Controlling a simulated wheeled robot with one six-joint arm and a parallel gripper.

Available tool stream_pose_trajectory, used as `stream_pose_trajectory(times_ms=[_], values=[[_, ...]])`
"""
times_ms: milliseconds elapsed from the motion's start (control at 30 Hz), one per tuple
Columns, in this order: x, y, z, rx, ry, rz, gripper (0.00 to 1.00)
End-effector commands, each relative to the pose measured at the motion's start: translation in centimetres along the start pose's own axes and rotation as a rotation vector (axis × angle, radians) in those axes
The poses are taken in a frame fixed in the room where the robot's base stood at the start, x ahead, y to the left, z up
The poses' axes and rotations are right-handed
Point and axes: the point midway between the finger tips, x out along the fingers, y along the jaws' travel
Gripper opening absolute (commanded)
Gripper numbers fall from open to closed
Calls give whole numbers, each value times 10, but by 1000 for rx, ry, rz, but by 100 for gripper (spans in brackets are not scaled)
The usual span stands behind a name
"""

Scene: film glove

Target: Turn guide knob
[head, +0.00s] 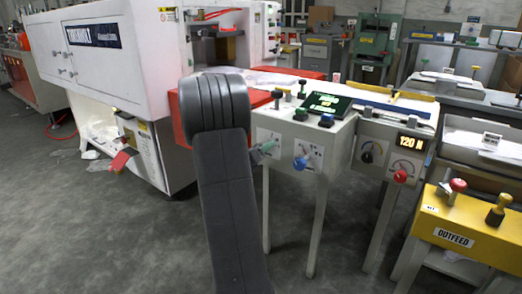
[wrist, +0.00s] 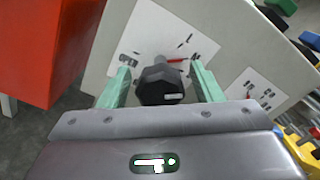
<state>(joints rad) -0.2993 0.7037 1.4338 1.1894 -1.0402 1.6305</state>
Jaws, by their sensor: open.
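A black faceted knob (wrist: 160,84) with a pale mark sits on a white dial plate (wrist: 150,38) in the wrist view. A red pointer line shows on the plate beside it. My gripper (wrist: 160,82) has its two green fingers apart, one on each side of the knob. I cannot tell whether they touch it. No readable label tells me that this is the guide knob.
A blue knob (head: 300,163) is just right of my gripper. Farther right are a dark knob (head: 367,157), a red knob (head: 400,176) and a "120" display (head: 410,144). A red block (wrist: 42,50) stands close on the left. A yellow outfeed unit (head: 468,228) is at the right.

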Motion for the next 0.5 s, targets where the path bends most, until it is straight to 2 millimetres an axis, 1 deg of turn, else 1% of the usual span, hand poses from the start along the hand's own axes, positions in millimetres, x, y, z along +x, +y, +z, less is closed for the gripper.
stream_pose_trajectory(times_ms=[67, 167, 400, 500], values=[[-7, 0, 2, 0, -1, 2, 59], [-23, 0, 2, -2, -1, 4, 59], [-79, 0, 3, -2, -2, 5, 59], [-100, 0, 2, -2, -2, 5, 59]])
